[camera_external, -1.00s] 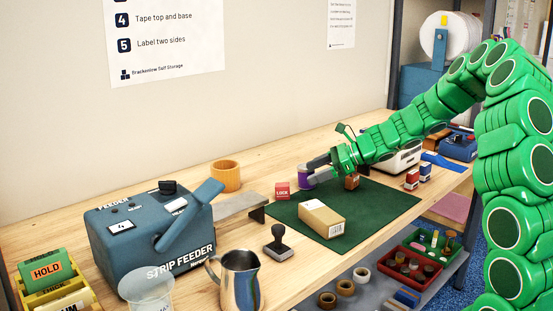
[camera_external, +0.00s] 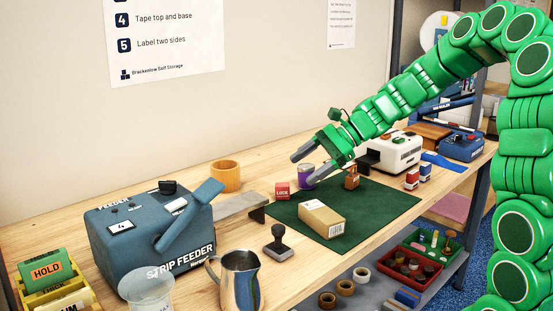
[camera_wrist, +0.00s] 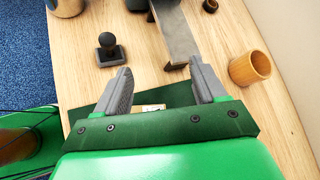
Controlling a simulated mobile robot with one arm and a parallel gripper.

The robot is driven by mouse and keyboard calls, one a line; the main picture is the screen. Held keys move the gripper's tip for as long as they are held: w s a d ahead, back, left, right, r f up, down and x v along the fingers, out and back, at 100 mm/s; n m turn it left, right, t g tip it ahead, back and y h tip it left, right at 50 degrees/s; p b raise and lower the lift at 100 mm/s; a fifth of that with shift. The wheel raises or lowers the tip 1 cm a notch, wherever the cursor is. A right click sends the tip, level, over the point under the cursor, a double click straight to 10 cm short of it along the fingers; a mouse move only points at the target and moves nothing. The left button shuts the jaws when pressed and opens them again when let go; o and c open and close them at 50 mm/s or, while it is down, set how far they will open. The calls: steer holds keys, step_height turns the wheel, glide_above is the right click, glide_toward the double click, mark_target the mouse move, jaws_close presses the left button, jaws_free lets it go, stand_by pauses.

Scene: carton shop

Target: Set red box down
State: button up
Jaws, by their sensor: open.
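A small red box labelled LOCK (camera_external: 282,190) sits upright at the far left edge of the dark green mat (camera_external: 385,203). My gripper (camera_external: 305,165) is open and empty, to the right of and above the red box in the external view. Its fingers pass close to a purple can (camera_external: 305,174), partly covered by one finger. In the wrist view the two spread fingers (camera_wrist: 160,75) have nothing between them. I do not see the red box in the wrist view.
A cardboard carton (camera_external: 322,220) and a small brown block (camera_external: 351,181) are on the mat. A wooden cup (camera_external: 226,176), a black-handled stamp (camera_external: 278,243) and a blue strip feeder (camera_external: 150,240) stand left of it. The mat's right side is clear.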

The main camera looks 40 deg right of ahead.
steer(key=s+a+r+n+g+h, duration=0.1)
steer(key=s+a+r+n+g, duration=0.15)
steer(key=s+a+n, duration=0.45)
steer(key=s+a+r+n+g+h, duration=0.1)
steer(key=s+a+n+g+h, duration=0.15)
steer(key=s, duration=0.85)
steer(key=s+d+n+g+h, duration=0.1)
steer(key=s+d+n+h, duration=0.2)
steer(key=s, duration=0.6)
steer(key=s+d+n+g+h, duration=0.1)
steer(key=s+d+n+h, duration=0.2)
steer(key=s, duration=0.7)
steer(key=shift+s+d+r+n, duration=0.2)
steer(key=shift+r+n, duration=0.05)
steer(key=shift+n, duration=1)
